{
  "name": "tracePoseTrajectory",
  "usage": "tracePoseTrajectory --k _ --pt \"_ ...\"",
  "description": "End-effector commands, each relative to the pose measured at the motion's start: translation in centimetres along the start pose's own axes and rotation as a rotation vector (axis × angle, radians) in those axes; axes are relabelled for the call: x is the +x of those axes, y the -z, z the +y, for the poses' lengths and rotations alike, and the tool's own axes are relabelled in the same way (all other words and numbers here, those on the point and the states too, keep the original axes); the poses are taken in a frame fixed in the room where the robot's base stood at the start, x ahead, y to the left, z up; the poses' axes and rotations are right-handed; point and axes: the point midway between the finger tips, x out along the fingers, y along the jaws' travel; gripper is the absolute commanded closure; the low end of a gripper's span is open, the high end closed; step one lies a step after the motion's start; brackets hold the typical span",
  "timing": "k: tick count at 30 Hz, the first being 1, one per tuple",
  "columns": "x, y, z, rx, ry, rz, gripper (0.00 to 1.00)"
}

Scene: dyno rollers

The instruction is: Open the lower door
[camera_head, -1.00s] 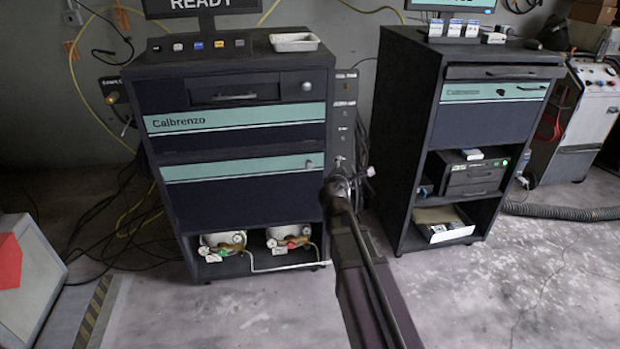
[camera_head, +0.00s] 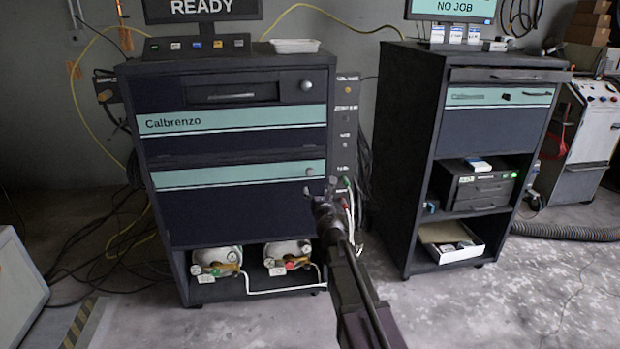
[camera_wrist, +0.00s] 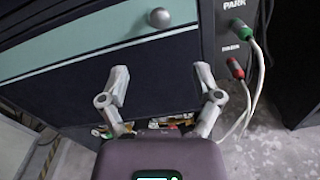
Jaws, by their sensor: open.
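The lower door (camera_head: 240,208) of the left Calbrenzo cabinet is a dark panel with a teal stripe, and it looks shut. Its small round knob (camera_head: 309,171) sits at the upper right of the door; the knob also shows in the wrist view (camera_wrist: 159,18). My gripper (camera_head: 320,192) is in front of the door's right side, a little below the knob. In the wrist view my gripper (camera_wrist: 162,82) has its two fingers spread apart with nothing between them. The knob lies beyond the fingertips, apart from them.
Below the door is an open shelf with two gauge-fitted canisters (camera_head: 217,262). A side panel (camera_head: 345,135) with cables runs along the cabinet's right edge. A second cabinet (camera_head: 408,150) stands to the right. The floor (camera_head: 500,310) in front is clear.

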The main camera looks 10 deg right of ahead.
Motion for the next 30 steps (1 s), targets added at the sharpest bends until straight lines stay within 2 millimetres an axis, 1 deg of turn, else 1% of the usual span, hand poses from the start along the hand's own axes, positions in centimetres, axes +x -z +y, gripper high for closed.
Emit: tracePoseTrajectory --k 10,16,20,23,30 --pt "0.1 -0.1 0.0 0.002 0.001 0.0 0.18" --pt "1.1 -0.1 -0.1 0.003 0.002 0.0 0.18" --pt "2.3 -0.1 -0.1 0.003 0.002 -0.001 0.18" --pt "3.7 -0.1 -0.1 0.003 0.002 -0.001 0.18" --pt "7.3 -0.1 -0.1 0.004 0.002 -0.001 0.18"
